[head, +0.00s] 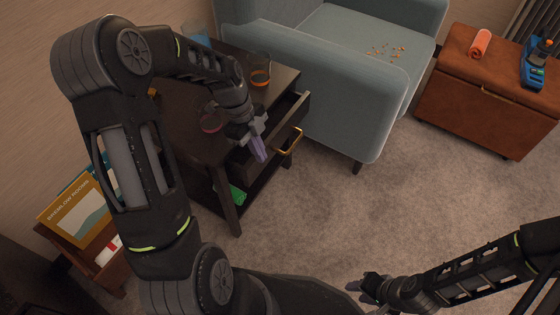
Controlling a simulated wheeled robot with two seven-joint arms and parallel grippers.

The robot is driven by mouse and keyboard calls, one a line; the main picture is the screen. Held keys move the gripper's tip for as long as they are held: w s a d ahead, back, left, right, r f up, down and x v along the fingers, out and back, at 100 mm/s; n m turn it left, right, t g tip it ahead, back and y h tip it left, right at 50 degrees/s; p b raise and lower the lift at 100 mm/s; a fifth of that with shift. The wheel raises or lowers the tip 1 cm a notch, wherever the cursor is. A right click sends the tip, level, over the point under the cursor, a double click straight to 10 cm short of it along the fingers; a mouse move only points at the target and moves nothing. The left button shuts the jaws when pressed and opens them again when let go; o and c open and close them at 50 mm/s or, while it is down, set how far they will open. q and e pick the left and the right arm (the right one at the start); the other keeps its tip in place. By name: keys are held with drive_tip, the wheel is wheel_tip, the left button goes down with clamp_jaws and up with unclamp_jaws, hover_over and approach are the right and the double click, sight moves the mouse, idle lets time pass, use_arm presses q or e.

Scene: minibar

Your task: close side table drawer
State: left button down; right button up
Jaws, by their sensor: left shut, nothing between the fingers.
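The dark wood side table (280,78) stands left of centre, partly hidden behind my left arm. Its drawer (294,115) is pulled out toward the right, and its front carries a gold handle (290,143). My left gripper (260,154) is shut and empty. It is at the near end of the drawer front, left of the handle; I cannot tell whether it touches the drawer. My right gripper (358,286) is low over the carpet at the bottom, far from the table; its fingers are small and dark here.
Glasses, one with an orange drink (260,72), stand on the table. A green item (237,195) lies on its lower shelf. A blue-grey armchair (340,90) is close behind the drawer. A brown ottoman (480,95) stands at the right. The carpet (400,210) in front is clear.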

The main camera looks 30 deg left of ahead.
use_arm(q)
drive_tip(key=shift+w+a, duration=0.1)
drive_tip(key=shift+a, duration=1.55)
